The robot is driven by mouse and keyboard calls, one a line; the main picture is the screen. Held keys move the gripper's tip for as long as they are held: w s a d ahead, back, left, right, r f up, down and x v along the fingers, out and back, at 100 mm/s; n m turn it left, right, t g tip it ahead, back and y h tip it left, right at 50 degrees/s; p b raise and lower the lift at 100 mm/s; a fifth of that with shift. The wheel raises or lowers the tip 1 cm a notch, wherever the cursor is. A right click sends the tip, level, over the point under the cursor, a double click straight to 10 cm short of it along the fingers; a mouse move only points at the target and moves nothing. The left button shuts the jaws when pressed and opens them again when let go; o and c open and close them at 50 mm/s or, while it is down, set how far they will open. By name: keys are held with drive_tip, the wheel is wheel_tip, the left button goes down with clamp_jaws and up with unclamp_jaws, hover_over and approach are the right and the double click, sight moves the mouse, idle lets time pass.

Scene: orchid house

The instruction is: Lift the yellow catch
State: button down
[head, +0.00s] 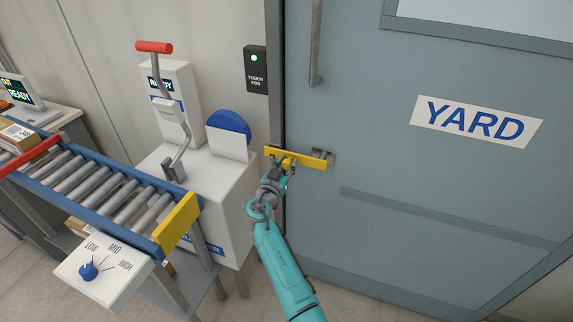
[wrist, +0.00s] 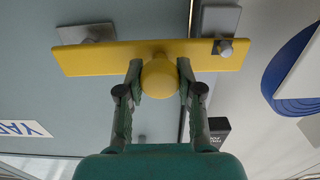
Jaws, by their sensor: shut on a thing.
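The yellow catch (head: 314,160) is a flat bar lying across the left edge of the grey-blue door (head: 420,200), close to level. In the wrist view the yellow catch (wrist: 100,59) has a round yellow knob (wrist: 159,78) at its middle. My gripper (head: 285,165) is at the bar from the front, and in the wrist view my gripper (wrist: 160,80) has its two fingers on either side of the knob, shut on it. A grey bracket (wrist: 218,22) and a bolt show near one end of the bar. The fingers hide part of the bar in the head view.
A white machine (head: 200,190) with a red-handled lever (head: 155,47) stands left of the door. A roller conveyor (head: 90,185) with a yellow end plate (head: 178,225) lies further left. A vertical door handle (head: 316,45) is above the catch. Floor shows below.

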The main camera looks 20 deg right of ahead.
sight(290, 163)
drive_tip(key=shift+r, duration=0.1)
drive_tip(key=shift+s+d+r+m, duration=0.1)
drive_tip(key=shift+d+r+m, duration=0.05)
drive_tip(key=shift+r+m, duration=1.25)
drive_tip(key=m, duration=0.1)
drive_tip(key=r+m, duration=0.1)
drive_tip(key=shift+s+d+r+m, duration=0.25)
drive_tip(key=shift+d+r+m, duration=0.15)
drive_tip(key=shift+s+d+r+m, duration=0.3)
drive_tip(key=shift+r+m, duration=0.2)
drive_tip(key=shift+m, duration=0.25)
drive_tip(key=shift+s+d+r+m, duration=0.2)
drive_tip(key=shift+d+r+m, duration=0.2)
drive_tip(key=shift+m, duration=0.3)
drive_tip(key=shift+s+d+r+m, duration=0.3)
drive_tip(key=shift+r+m, duration=0.25)
drive_tip(key=shift+m, duration=0.2)
drive_tip(key=c, duration=0.7)
unclamp_jaws()
drive_tip(key=shift+d, duration=0.1)
drive_tip(key=shift+c, duration=0.2)
